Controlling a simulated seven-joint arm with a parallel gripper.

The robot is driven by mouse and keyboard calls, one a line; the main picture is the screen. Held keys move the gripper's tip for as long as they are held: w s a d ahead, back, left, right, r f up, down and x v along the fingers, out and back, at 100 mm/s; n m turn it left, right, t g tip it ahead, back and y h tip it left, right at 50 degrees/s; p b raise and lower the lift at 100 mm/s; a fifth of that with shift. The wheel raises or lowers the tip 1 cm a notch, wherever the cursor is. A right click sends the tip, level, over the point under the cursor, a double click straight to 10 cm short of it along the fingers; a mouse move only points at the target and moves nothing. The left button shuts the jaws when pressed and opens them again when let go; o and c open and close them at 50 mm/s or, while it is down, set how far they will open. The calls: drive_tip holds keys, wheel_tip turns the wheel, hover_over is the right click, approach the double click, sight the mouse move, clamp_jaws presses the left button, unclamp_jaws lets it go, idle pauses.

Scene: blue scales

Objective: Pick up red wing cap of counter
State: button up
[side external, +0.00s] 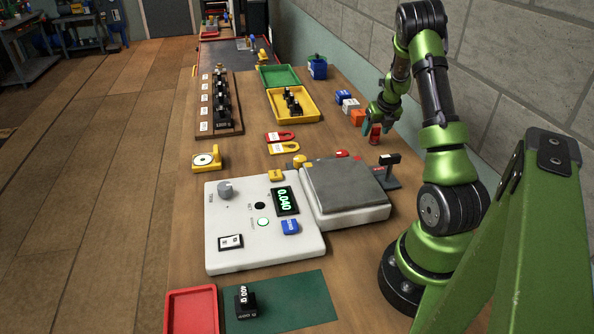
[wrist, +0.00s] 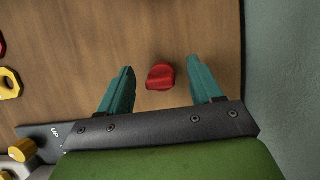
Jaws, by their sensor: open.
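The red wing cap (side external: 374,133) stands on the wooden table near the wall, below my gripper (side external: 382,114) in the side external view. In the wrist view the red cap (wrist: 160,77) lies between the two teal fingers of my gripper (wrist: 160,65), with a gap on each side. My gripper is open and empty, pointing down at it. The cap shows as a small rounded red piece; its lower side is hard to make out. The white scale (side external: 225,248) has a lit display reading 0.040.
Orange, white and blue blocks (side external: 350,104) stand just behind my gripper. A yellow tray (side external: 272,104) and green tray (side external: 266,76) lie farther left. Red and yellow tags (side external: 283,148) lie mid-table. A dark post (side external: 390,172) stands nearer the camera. The wall (wrist: 282,70) is close on the right.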

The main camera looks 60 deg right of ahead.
drive_tip(key=c, duration=1.1)
